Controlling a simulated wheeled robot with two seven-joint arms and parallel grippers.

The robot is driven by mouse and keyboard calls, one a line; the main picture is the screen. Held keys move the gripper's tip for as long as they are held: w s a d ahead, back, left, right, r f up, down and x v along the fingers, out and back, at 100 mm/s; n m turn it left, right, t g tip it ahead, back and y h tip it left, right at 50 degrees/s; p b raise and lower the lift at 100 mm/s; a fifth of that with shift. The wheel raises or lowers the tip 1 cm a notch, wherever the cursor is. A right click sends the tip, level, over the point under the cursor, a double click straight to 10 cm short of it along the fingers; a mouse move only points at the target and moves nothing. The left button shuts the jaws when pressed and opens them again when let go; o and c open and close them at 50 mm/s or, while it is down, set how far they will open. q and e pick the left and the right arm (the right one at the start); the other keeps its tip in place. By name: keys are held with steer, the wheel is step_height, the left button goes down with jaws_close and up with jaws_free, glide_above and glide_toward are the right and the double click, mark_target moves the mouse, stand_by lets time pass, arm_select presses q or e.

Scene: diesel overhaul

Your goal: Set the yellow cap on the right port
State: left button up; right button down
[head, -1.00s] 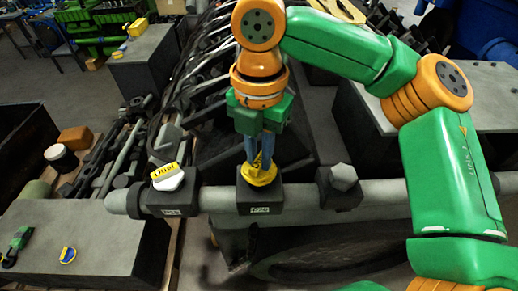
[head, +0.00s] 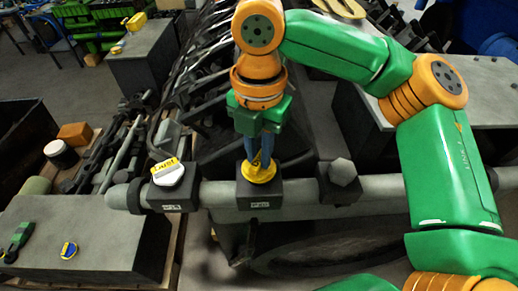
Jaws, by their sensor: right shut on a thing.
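My right gripper (head: 260,158) points down over the middle block (head: 260,196). It is shut on the yellow cap (head: 257,174), which sits at the top of that block. The fingers hide part of the cap, and I cannot tell whether it is fully seated. The left block (head: 172,194) bears a white cap (head: 168,178) with a yellow label. The right block (head: 338,190) has a grey hex-headed plug (head: 343,172) on top. My left gripper is not in view.
A grey bench (head: 90,230) at the lower left holds a green tool (head: 18,238) and a small blue and yellow item (head: 69,250). An orange block (head: 75,135) and a white-topped jar (head: 58,152) stand behind it. Engine parts crowd the area behind the pipe.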

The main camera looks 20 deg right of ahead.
steer(key=c, duration=0.7)
jaws_free()
step_height(320, 180, up, 7)
steer(key=shift+r+p, duration=0.1)
steer(key=shift+p, duration=0.6)
